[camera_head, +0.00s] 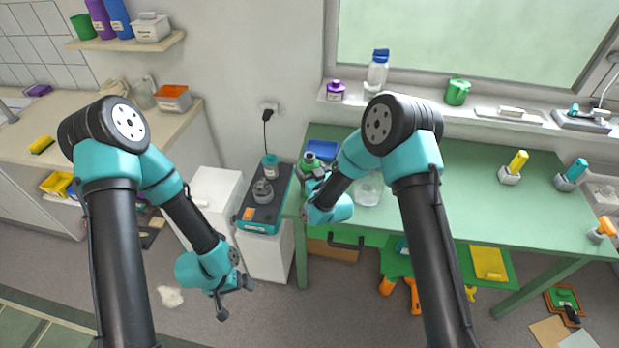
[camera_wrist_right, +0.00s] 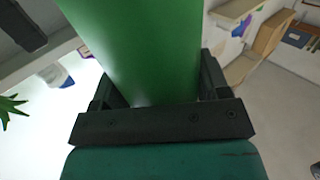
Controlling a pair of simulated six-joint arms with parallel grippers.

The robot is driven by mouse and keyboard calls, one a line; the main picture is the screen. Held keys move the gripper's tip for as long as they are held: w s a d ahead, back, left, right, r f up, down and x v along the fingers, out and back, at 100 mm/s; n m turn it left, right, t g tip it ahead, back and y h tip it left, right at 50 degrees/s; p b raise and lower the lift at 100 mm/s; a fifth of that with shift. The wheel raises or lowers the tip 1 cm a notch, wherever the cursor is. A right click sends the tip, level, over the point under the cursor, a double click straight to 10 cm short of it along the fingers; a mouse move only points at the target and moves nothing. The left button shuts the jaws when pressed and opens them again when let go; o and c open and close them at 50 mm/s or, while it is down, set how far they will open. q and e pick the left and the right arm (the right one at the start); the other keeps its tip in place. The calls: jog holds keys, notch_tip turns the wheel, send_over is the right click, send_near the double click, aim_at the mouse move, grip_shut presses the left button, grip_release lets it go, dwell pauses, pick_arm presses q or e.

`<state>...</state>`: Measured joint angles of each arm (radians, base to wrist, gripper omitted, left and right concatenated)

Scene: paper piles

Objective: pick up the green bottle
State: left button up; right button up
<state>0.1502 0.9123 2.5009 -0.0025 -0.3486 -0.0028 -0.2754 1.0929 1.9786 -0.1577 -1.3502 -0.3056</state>
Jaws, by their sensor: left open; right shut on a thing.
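The green bottle (camera_head: 309,160) is at the left end of the green table in the head view, partly hidden by my right gripper (camera_head: 314,174). In the right wrist view the green bottle (camera_wrist_right: 140,45) fills the space between the two dark fingers of my right gripper (camera_wrist_right: 155,95), which is shut on it. Whether the bottle touches the table cannot be told. My left gripper (camera_head: 235,295) is open and empty, low over the floor in front of the white cabinets.
A blue tray (camera_head: 322,147) lies behind the bottle, and a clear glass dish (camera_head: 368,190) stands to its right. A teal device (camera_head: 262,215) stands on the white cabinet to the left. The middle of the green table (camera_head: 480,190) is clear.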

aim_at(313, 167)
jog(key=c, duration=0.4)
jog(key=shift+c, duration=0.2)
jog(key=shift+r, duration=0.15)
jog(key=shift+r, duration=0.6)
notch_tip(313, 167, up, 2)
jog(key=shift+r, duration=0.1)
jog(key=s+r, duration=0.1)
jog(key=s, duration=1.5)
jog(key=shift+r, duration=0.15)
